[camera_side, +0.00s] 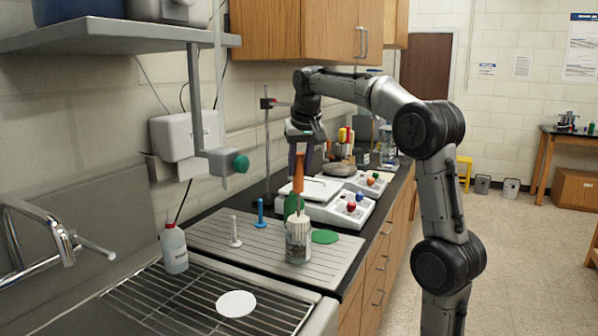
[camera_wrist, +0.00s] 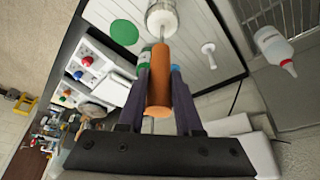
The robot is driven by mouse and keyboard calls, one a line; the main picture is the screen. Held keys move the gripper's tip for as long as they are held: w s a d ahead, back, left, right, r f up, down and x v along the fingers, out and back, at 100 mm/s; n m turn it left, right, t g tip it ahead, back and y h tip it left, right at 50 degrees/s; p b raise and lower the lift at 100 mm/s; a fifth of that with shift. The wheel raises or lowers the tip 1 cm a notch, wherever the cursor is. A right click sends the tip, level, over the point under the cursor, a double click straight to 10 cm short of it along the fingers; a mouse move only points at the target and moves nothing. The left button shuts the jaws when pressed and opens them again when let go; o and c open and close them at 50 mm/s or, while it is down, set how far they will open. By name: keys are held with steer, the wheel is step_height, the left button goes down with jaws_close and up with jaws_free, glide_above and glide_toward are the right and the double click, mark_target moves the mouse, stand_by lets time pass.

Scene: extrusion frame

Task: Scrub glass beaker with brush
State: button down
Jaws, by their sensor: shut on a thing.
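The glass beaker (camera_side: 298,248) stands upright on the grey ribbed drainboard, near its front edge. My gripper (camera_side: 299,150) is above it, pointing down, its purple fingers shut on the orange handle (camera_side: 298,178) of the brush. The brush hangs about upright, its white bristle head (camera_side: 299,222) at the beaker's mouth. How far the bristles reach inside is hard to tell. In the wrist view the orange handle (camera_wrist: 160,85) lies between the fingers, and the beaker (camera_wrist: 161,16) shows at the top edge, in line with the brush.
A green bottle (camera_side: 293,205) stands close behind the brush. A green disc (camera_side: 325,236) lies right of the beaker. White and blue pegs (camera_side: 235,232) rise on the left. A squeeze bottle (camera_side: 174,248) and a wire rack (camera_side: 200,305) with a white disc are beside the sink.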

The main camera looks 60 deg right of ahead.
mark_target(302, 179)
steer(key=shift+d, duration=0.15)
steer(key=shift+s+d+f, duration=0.1)
steer(key=shift+s+d, duration=0.1)
steer(key=shift+d, duration=0.05)
steer(key=shift+f, duration=1.9)
steer(key=shift+r, duration=2)
steer(key=shift+w+d, duration=0.25)
steer(key=shift+d, duration=0.2)
steer(key=shift+f, duration=2)
steer(key=shift+r, duration=2)
steer(key=shift+w, duration=0.15)
